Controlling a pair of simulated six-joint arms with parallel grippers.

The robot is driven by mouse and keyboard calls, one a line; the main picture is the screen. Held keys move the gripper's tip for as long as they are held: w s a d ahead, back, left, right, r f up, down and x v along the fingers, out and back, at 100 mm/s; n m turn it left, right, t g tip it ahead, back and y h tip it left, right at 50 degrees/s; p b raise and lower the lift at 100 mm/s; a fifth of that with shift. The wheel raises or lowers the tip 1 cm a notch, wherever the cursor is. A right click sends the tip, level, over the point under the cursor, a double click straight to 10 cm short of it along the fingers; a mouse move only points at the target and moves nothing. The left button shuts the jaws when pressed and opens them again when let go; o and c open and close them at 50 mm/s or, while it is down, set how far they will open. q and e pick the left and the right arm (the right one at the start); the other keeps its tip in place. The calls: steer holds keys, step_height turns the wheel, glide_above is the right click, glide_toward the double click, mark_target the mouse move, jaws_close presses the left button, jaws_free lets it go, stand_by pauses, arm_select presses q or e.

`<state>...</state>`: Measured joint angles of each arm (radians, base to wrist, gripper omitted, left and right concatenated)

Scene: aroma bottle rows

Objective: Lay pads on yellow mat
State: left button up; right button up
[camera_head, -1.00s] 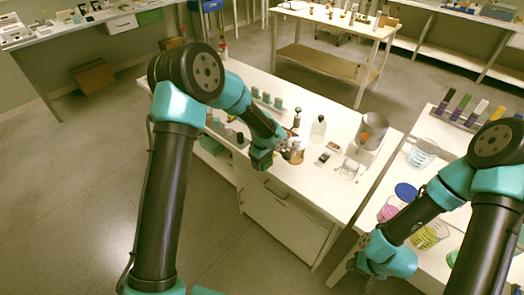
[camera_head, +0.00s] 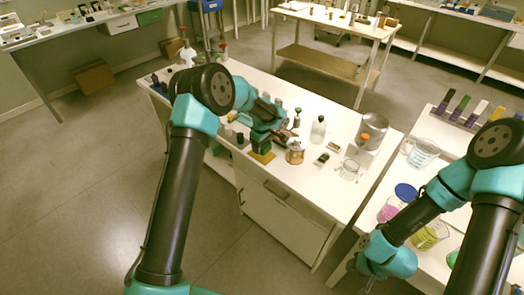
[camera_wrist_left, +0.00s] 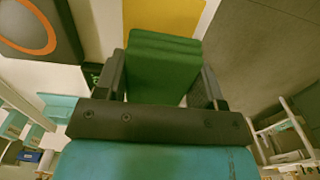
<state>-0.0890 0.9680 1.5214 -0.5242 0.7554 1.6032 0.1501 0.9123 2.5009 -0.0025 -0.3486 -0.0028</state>
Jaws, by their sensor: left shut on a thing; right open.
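My left gripper (camera_head: 264,134) is shut on a dark green pad (camera_wrist_left: 160,70), which looks layered, like a small stack. The green pad is between the two fingers in the left wrist view. The yellow mat (camera_head: 264,157) lies on the white table just in front of the gripper. It also shows in the left wrist view (camera_wrist_left: 165,14), beyond the pad. I cannot tell whether the pad touches the mat. My right gripper (camera_head: 366,268) is open at the bottom right, away from the mat, and its fingers are hard to make out.
A white bottle (camera_head: 318,130) and a metal canister (camera_head: 373,128) are further right on the table. A dark panel with an orange ring (camera_wrist_left: 35,28) lies beside the pad in the wrist view.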

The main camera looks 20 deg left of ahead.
mark_target(262, 150)
arm_select(q)
steer(key=shift+w+a+f, duration=0.1)
steer(key=shift+w+f, duration=0.05)
steer(key=shift+w, duration=0.1)
steer(key=shift+f, duration=1.6)
steer(key=shift+f, duration=0.15)
steer(key=o, duration=1.1)
steer(key=shift+c, duration=0.2)
step_height(262, 150, up, 12)
steer(key=shift+r, duration=0.15)
